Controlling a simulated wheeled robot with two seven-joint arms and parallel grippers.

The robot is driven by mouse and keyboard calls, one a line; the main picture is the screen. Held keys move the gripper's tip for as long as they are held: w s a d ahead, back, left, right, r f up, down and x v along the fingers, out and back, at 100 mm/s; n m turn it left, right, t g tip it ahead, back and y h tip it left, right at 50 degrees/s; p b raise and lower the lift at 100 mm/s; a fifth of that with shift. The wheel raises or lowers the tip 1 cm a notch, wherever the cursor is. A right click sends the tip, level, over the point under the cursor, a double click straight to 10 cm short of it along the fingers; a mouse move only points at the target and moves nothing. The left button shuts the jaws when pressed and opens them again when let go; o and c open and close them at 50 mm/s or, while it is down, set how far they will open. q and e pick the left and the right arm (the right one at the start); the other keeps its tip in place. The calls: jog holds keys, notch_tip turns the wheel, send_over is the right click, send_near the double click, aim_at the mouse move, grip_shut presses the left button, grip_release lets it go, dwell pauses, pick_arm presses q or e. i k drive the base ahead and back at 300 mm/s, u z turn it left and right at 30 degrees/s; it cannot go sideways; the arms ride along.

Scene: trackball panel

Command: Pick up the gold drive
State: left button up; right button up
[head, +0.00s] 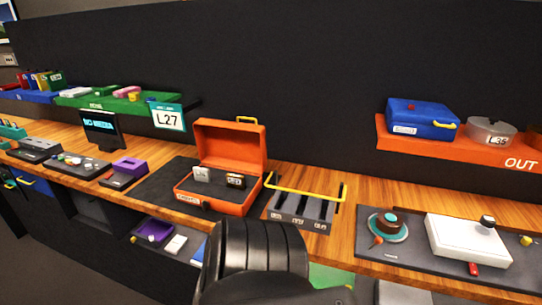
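I cannot make out a drive that is clearly gold. An open orange case (218,197) stands on the wooden counter left of the middle, its lid raised. Inside it are a light grey piece (202,174) and a dark labelled piece (236,181). A row of upright coloured pieces, one of them yellowish (43,81), stands on the blue shelf at the far left, too small to tell apart. Neither gripper shows; a black ribbed part of my arm fills the bottom middle and hides what lies behind it.
A grey slotted rack (302,208) with a yellow bar stands right of the case. A panel with a round knob (389,224) and a white joystick box (468,243) lies further right. A blue case (422,119) sits on the orange OUT shelf. A small screen (101,129) stands left.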

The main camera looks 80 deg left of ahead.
aim_at(234, 181)
jog(key=z, duration=0.05)
jog(key=k, duration=0.65)
jog(key=u, duration=1.4)
